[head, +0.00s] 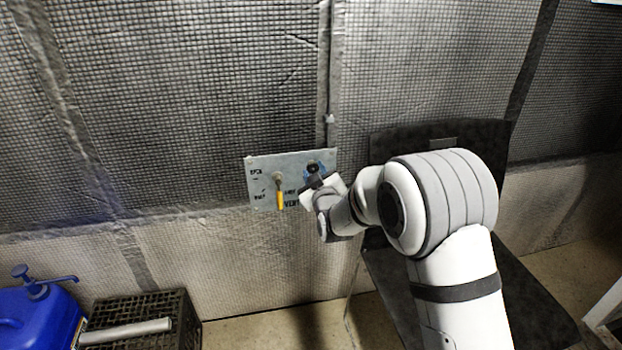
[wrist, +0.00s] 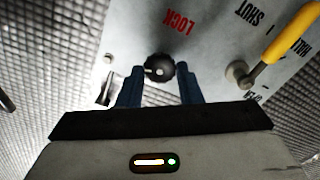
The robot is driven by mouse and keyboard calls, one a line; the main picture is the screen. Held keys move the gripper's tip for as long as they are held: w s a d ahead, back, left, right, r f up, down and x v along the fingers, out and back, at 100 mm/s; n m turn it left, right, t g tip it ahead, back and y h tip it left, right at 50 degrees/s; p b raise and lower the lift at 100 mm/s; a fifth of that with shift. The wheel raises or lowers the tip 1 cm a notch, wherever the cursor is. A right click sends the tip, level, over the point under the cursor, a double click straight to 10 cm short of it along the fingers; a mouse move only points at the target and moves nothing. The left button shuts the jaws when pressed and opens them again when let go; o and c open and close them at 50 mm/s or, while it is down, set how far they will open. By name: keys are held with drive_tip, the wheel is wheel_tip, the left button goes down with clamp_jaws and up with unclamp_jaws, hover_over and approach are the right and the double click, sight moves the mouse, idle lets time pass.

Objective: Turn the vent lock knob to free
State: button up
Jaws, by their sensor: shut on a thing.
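The vent lock knob (wrist: 158,67) is round, black and ridged, with a small pale mark on its face. It sits on a grey metal panel (wrist: 212,45), near the red word LOCK, which appears upside down in the wrist view. My gripper (wrist: 160,72) has its two blue fingers on either side of the knob and is shut on it. In the head view my gripper (head: 316,172) is at the panel's right side and mostly hides the knob. The label for free is not readable.
A yellow-handled lever (head: 280,194) is on the same panel, left of my gripper; it also shows at right in the wrist view (wrist: 287,35). A blue container (head: 38,308) and a dark crate (head: 185,320) stand at lower left. Quilted wall surrounds the panel.

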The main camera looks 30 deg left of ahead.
drive_tip(key=n+b, duration=0.1)
drive_tip(key=n, duration=0.1)
drive_tip(key=f+n+b, duration=0.1)
drive_tip(key=shift+s+n+b, duration=0.1)
drive_tip(key=shift+n+b, duration=0.2)
drive_tip(key=shift+n, duration=0.1)
drive_tip(key=n+b, duration=0.2)
drive_tip(key=n, duration=0.1)
drive_tip(key=shift+n, duration=0.3)
drive_tip(key=n+b, duration=0.1)
drive_tip(key=n, duration=0.2)
drive_tip(key=shift+n, duration=0.3)
drive_tip(key=shift+r+n+b, duration=0.1)
drive_tip(key=shift+n+b, duration=0.45)
drive_tip(key=shift+n, duration=0.95)
drive_tip(key=o, duration=0.9)
drive_tip(key=shift+r, duration=0.15)
drive_tip(key=shift+o, duration=0.4)
drive_tip(key=shift+r, duration=0.1)
drive_tip(key=shift+d, duration=0.1)
